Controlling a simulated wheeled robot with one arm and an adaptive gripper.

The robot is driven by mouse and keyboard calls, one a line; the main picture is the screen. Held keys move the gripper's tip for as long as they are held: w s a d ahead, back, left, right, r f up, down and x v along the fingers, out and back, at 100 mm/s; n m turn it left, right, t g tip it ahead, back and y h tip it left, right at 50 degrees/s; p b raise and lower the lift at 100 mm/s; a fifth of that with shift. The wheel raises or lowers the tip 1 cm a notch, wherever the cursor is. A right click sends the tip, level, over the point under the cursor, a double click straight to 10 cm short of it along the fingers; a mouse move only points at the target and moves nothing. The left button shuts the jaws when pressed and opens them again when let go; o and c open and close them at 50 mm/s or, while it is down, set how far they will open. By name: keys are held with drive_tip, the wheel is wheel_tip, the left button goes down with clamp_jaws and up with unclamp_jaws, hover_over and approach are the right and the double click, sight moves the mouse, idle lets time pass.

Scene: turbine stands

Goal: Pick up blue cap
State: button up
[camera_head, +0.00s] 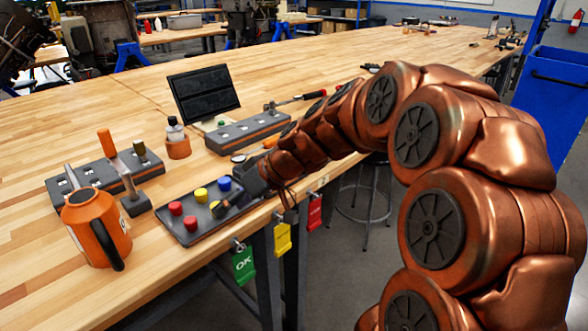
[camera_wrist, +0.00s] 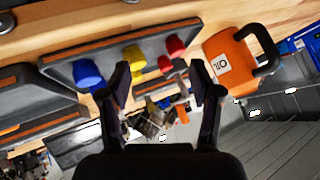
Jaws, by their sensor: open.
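The blue cap (camera_head: 224,184) is at the far right of a dark tray (camera_head: 187,238) on the wooden bench, with yellow and red caps beside it. In the wrist view the blue cap (camera_wrist: 87,72) is left of the left fingertip, outside the gap between the fingers. My gripper (camera_wrist: 159,82) is open and empty. Its fingers point toward the tray, with a yellow cap (camera_wrist: 133,56) and a red cap (camera_wrist: 175,45) showing above and between them. In the head view my gripper is near the tray's right end, partly hidden by my arm.
An orange oil jug (camera_head: 98,228) stands left of the tray. A tool rack with an orange-handled tool (camera_head: 105,142), an orange bottle (camera_head: 177,140), a monitor (camera_head: 204,92) and another grey rack (camera_head: 245,132) stand behind. Coloured tags (camera_head: 243,264) hang at the bench's front edge.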

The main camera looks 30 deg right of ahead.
drive_tip(key=w+d+t+b, duration=0.1)
drive_tip(key=w+d, duration=0.2)
drive_tip(key=d, duration=0.2)
drive_tip(key=w+d+f+t+b, duration=0.1)
drive_tip(key=w+d+t, duration=0.1)
drive_tip(key=d, duration=0.3)
drive_tip(key=w+d+t+h+b, duration=0.1)
drive_tip(key=w+d, duration=0.3)
drive_tip(key=d, duration=0.1)
drive_tip(key=shift+d+f+m+t, duration=0.1)
drive_tip(key=shift+f+m+t, duration=0.2)
drive_tip(key=d+t+h, duration=0.1)
drive_tip(key=d, duration=0.3)
drive_tip(key=w+d+b, duration=0.1)
drive_tip(key=d, duration=0.3)
drive_tip(key=w+d+t+h+b, duration=0.1)
drive_tip(key=d, duration=0.3)
drive_tip(key=shift+d+f+m+t+h, duration=0.3)
drive_tip(key=shift+d+f+m, duration=0.1)
drive_tip(key=shift+w+d, duration=0.15)
drive_tip(key=shift+d, duration=0.15)
drive_tip(key=shift+p+x, duration=0.8)
drive_tip(key=shift+x, duration=2.95)
drive_tip(key=shift+c, duration=0.3)
drive_tip(key=c, duration=0.9)
